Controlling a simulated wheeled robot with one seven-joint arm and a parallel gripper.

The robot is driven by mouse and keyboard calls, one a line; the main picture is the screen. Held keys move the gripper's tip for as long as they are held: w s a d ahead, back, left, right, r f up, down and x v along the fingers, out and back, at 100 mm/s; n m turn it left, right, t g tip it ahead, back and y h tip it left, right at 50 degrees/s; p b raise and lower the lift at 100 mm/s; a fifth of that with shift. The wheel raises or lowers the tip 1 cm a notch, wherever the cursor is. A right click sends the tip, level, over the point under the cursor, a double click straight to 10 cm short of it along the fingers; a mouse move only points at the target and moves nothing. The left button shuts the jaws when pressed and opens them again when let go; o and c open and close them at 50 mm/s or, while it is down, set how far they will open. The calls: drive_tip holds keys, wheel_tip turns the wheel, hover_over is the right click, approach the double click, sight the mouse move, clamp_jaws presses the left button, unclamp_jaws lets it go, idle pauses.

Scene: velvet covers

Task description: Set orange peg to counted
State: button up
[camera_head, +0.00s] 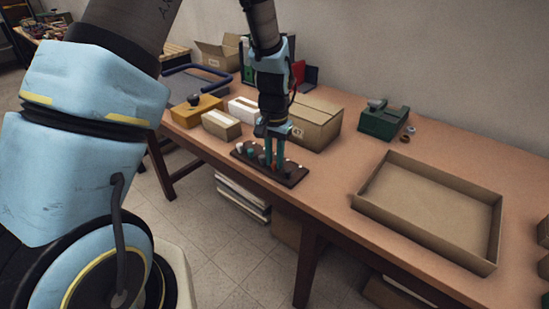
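A dark brown peg board (291,180) lies near the table's front edge, with several small pegs standing in it. My gripper (274,166) points straight down over the middle of the board, its two teal fingers reaching low among the pegs. A small orange patch, likely the orange peg (274,164), shows between the fingertips and is mostly hidden. The fingers stand apart, but I cannot tell whether they touch the peg. A white or grey peg (240,149) and a teal peg (261,158) stand to the left of the fingers. No "counted" marking is readable.
A closed cardboard box (318,122) stands close behind my gripper. A green device (383,123) and a large shallow tray (411,224) are to the right. Bare tabletop lies between board and tray.

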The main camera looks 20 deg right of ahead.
sight(284, 163)
clamp_jaws()
idle(0.9)
drive_tip(key=w+d, duration=0.1)
drive_tip(key=d, duration=0.1)
drive_tip(key=w+d, duration=0.1)
drive_tip(key=d, duration=0.1)
drive_tip(key=shift+w, duration=0.1)
drive_tip(key=shift+o, duration=2.2)
unclamp_jaws()
drive_tip(key=shift+a, duration=0.1)
